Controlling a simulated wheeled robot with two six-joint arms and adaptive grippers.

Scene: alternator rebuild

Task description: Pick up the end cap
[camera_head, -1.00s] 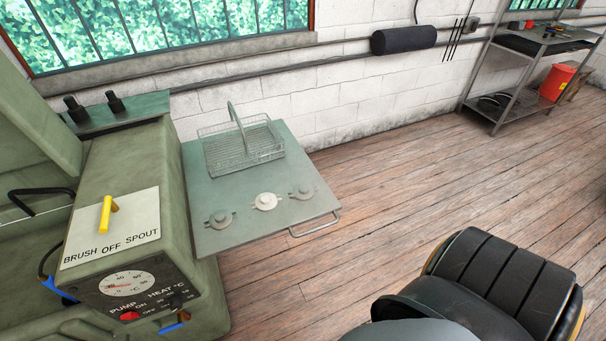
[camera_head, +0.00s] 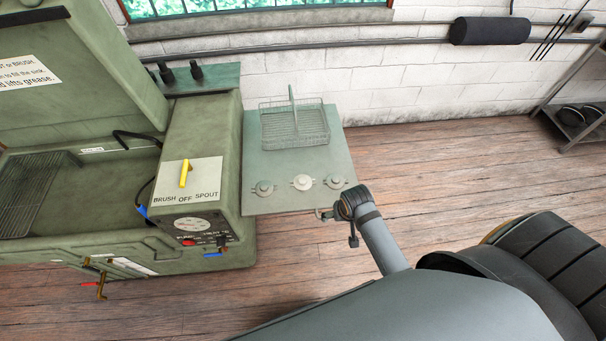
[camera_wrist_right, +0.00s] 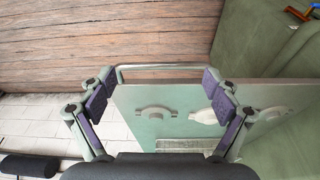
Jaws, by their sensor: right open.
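Three round end caps with side ears lie in a row along the front of the grey-green side shelf: a grey left cap (camera_head: 263,188), a paler middle cap (camera_head: 302,182) and a grey right cap (camera_head: 335,182). My right gripper (camera_wrist_right: 158,82) is open and empty. In the right wrist view, the right cap (camera_wrist_right: 155,113) appears between its fingers. The pale cap (camera_wrist_right: 203,116) is partly covered by one finger, and the left cap (camera_wrist_right: 272,113) is outside them. In the head view my right arm reaches the shelf's front right corner. My left gripper is out of view.
A wire basket (camera_head: 296,128) with an upright handle stands at the back of the shelf (camera_head: 259,160). The shelf's metal handle (camera_wrist_right: 160,67) lies near the fingers. The green parts washer (camera_head: 200,135) borders the shelf's left. Wooden floor (camera_head: 440,160) is clear to the right.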

